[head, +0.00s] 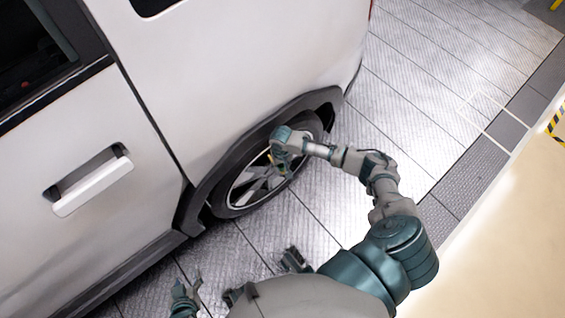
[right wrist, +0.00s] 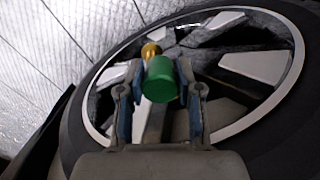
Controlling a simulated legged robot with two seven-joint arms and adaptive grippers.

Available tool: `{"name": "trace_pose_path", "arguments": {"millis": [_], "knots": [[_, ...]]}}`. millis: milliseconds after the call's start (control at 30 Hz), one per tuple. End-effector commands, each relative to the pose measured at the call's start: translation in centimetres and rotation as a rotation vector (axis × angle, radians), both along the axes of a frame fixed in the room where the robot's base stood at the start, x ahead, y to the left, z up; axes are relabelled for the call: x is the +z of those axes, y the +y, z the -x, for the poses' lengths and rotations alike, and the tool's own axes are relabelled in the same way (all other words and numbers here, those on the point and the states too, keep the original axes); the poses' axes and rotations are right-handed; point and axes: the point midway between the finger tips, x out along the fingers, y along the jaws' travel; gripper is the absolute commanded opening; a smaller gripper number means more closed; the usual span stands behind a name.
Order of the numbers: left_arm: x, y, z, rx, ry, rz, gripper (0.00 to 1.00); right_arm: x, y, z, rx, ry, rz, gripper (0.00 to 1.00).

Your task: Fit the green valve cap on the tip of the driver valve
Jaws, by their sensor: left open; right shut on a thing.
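The green valve cap (right wrist: 161,80) is between the fingers of my right gripper (right wrist: 160,90) in the right wrist view. The gripper is shut on it, in front of the wheel (right wrist: 250,66). A small yellow-gold piece (right wrist: 150,50), seemingly the valve, shows just beyond the cap. I cannot tell whether the two touch. In the head view my right gripper (head: 272,157) is at the rear wheel (head: 258,186), its fingers mostly hidden. My left gripper (head: 186,292) is open and empty at the bottom, low and away from the wheel.
The white vehicle (head: 230,65) fills the left and top, with a door handle (head: 90,182) and a dark wheel arch close around the wheel. The metal plate floor (head: 420,90) right of the wheel is clear. A pale surface (head: 510,240) lies at the right.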

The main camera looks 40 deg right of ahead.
Motion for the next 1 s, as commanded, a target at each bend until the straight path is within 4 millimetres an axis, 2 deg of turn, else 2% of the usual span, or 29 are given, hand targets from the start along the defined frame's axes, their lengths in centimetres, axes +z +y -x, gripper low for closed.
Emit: {"name": "trace_pose_path", "arguments": {"millis": [233,667,1000], "knots": [[0.4,-0.9,-0.3,-0.001,-0.016,0.000,0.59,-0.5,-0.7,0.0,-0.002,0.000,-0.007,0.12],[0.2,0.0,-0.3,-0.001,-0.016,0.008,0.59,-0.1,0.1,0.0,-0.002,0.000,0.004,0.12],[1.4,-0.6,-0.5,-0.001,-0.025,0.000,0.59,-0.2,0.1,0.0,0.000,-0.003,0.000,0.12]]}}
